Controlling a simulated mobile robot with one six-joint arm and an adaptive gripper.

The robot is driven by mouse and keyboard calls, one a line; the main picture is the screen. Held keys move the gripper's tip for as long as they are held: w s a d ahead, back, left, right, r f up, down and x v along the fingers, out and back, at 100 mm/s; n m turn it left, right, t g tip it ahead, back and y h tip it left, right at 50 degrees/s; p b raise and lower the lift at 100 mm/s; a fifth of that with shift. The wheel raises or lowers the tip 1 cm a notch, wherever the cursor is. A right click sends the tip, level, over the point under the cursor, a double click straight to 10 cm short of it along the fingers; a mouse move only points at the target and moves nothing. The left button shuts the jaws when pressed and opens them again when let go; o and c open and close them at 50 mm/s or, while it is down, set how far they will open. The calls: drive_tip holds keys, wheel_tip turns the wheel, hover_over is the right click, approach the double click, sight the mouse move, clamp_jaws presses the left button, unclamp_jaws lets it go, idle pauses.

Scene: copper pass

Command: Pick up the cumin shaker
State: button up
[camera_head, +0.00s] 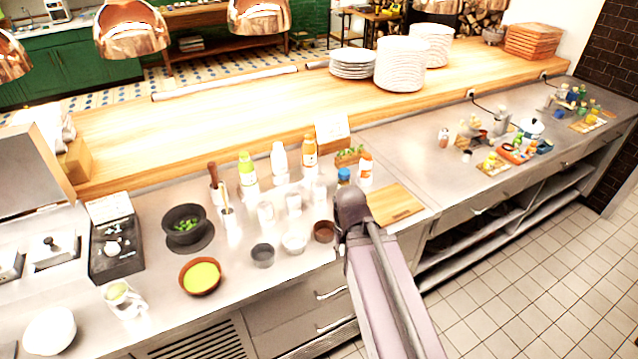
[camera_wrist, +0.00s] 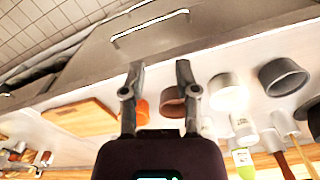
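No label can be read, so I cannot tell which item is the cumin shaker. In the head view, candidates are a blue-capped container (camera_head: 343,175) just beyond my arm's end and an orange-and-white bottle (camera_head: 365,170) to its right. In the wrist view, my gripper (camera_wrist: 158,74) is open, its two fingers spread with nothing between the tips. A small orange item (camera_wrist: 141,110) shows between the fingers' lower parts, beside a brown bowl (camera_wrist: 172,101); it is partly hidden. In the head view my arm hides the fingertips.
A wooden board (camera_head: 396,205) lies right of my arm. Left are the brown bowl (camera_head: 323,232), a white bowl (camera_head: 294,242), a grey cup (camera_head: 262,255) and tall bottles, including an orange-labelled one (camera_head: 310,153). A raised wooden shelf (camera_head: 230,120) runs behind. Bare steel counter (camera_head: 400,150) lies right.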

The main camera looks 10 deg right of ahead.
wheel_tip(320, 180, up, 7)
drive_tip(key=p, duration=0.5)
